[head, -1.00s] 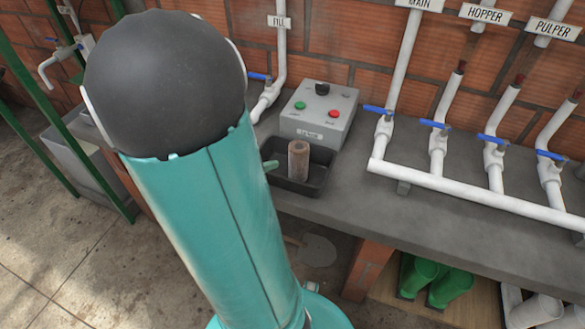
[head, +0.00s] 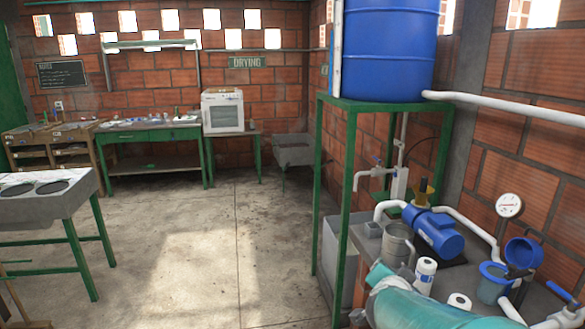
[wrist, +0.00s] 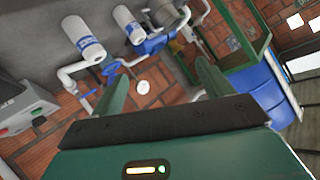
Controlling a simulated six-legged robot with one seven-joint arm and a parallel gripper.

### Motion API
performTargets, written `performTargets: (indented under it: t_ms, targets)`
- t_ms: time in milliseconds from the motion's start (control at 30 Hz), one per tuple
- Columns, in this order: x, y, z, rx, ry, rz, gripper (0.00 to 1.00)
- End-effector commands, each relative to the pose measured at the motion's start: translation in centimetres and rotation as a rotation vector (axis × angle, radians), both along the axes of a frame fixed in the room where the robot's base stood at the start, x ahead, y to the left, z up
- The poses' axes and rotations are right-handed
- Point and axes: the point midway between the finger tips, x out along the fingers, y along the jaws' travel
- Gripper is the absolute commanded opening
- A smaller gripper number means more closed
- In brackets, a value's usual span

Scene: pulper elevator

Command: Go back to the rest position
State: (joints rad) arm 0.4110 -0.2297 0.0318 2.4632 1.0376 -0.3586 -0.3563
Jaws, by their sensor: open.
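My gripper (wrist: 161,72) shows in the wrist view with its two green fingers apart and nothing between them. The dark bar and green body of the gripper fill the lower part of that view. In the head view my teal arm reaches into the lower right corner, in front of the bench; the gripper itself is not seen there. The wrist view is tilted, with the brick wall and a round white gauge (wrist: 143,87) behind the fingers. The fingers appear clear of the things around them, though exact distances cannot be told.
A blue tank (head: 385,50) stands on a green frame (head: 349,180) beside the bench. A blue pump (head: 433,232), a steel pot (head: 397,243) and white-and-blue rolls (head: 425,275) are near my arm. A grey button box (wrist: 22,108) shows at left in the wrist view. Open floor (head: 215,250) lies left.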

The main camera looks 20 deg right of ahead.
Motion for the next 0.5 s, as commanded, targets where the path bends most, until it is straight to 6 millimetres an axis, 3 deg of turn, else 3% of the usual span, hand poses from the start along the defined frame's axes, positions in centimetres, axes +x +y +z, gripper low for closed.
performTargets:
  t_ms: [33, 133, 300, 400, 500]
  targets:
    - [1.1, 3.4, 1.2, 0.007, -0.001, 0.138, 0.79]
    - [1.6, 9.8, 2.5, 0.020, 0.043, 0.391, 0.79]
    - [-1.6, 18.7, 3.1, 0.010, 0.215, 0.749, 0.79]
    - [-5.2, 22.0, 2.7, -0.019, 0.362, 0.902, 0.79]
    - [-9.1, 23.4, 2.3, -0.060, 0.516, 0.994, 0.79]
